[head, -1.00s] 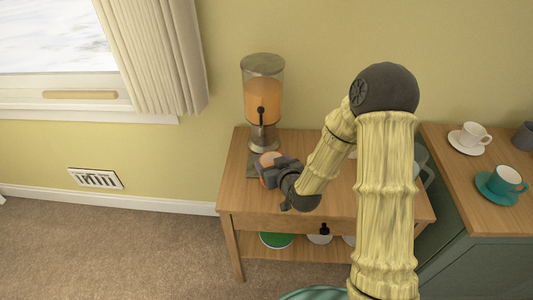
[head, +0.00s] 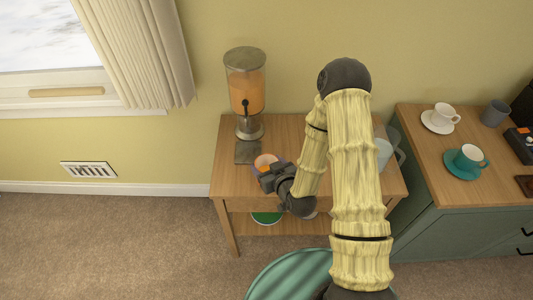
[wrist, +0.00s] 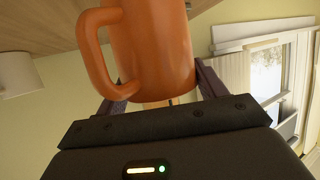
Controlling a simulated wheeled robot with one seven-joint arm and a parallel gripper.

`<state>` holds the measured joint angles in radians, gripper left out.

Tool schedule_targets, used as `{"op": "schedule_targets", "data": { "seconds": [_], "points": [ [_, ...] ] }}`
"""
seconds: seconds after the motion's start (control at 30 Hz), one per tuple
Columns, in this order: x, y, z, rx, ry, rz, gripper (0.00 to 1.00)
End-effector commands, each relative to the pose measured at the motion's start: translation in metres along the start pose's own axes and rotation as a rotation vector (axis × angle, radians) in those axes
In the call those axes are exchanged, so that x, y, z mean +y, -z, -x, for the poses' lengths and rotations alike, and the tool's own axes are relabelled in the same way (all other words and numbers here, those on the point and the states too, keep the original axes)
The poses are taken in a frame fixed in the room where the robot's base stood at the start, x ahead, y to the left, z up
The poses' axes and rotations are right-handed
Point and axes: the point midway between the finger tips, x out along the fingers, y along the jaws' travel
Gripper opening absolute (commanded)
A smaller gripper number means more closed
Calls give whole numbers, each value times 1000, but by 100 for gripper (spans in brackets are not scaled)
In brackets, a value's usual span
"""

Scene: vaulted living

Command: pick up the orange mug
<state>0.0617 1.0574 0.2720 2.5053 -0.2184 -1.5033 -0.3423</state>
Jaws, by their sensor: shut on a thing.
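The orange mug (wrist: 150,45) fills the middle of the wrist view, its handle (wrist: 100,55) on the left. My gripper (wrist: 160,92) is shut on it, with a dark finger on each side of its body. In the head view my gripper (head: 267,178) is over the front left part of the wooden table (head: 228,178). Only the mug's pale top (head: 265,160) shows there, past the fingers. I cannot tell whether the mug's base is clear of the table.
A drink dispenser (head: 246,90) with a dark tray (head: 248,152) stands behind the mug. A pale vessel (head: 384,152) stands at the table's right, past my arm. The green cabinet at right holds a white cup (head: 444,113), a grey mug (head: 495,112) and a cup on a teal saucer (head: 461,174).

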Motion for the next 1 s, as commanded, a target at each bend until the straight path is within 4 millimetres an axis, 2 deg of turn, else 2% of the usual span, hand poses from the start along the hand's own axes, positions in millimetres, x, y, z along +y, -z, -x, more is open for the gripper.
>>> {"op": "schedule_targets", "data": {
  "seconds": [0.07,0.3,1.0],
  "points": [
    [-1,4,6,-2,0,0,29],
    [0,-11,29,0,-2,1,29],
    [0,-12,31,2,-1,1,29]
  ]
}}
